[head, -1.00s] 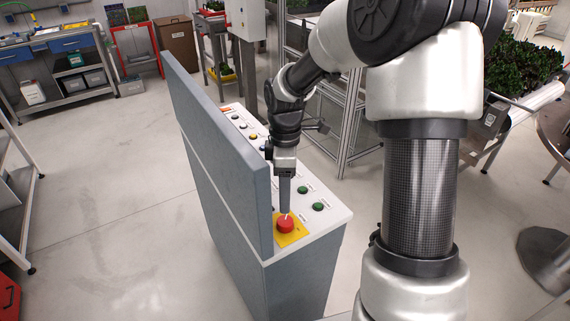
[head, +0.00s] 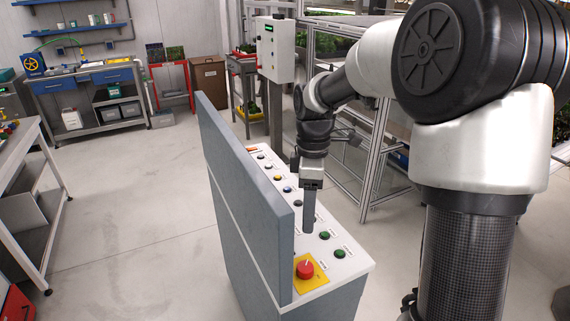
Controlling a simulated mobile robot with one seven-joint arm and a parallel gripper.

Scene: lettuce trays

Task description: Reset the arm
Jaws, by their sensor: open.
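My arm reaches in from the right and hangs down over a control console (head: 335,265) with a white sloped top. My gripper (head: 309,228) points down above the console top, just behind the red emergency button (head: 304,269) on its yellow plate. In this view the finger is seen edge-on, so a gap between fingers does not show. Nothing is visible in the gripper. Whether the tip touches the panel is hard to tell.
Green buttons (head: 340,253) lie right of the gripper. A tall grey panel (head: 240,190) stands along the console's left side. A metal frame rack (head: 378,150) stands behind. A workbench (head: 85,76) is at the back left. Open floor (head: 130,210) lies left of the console.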

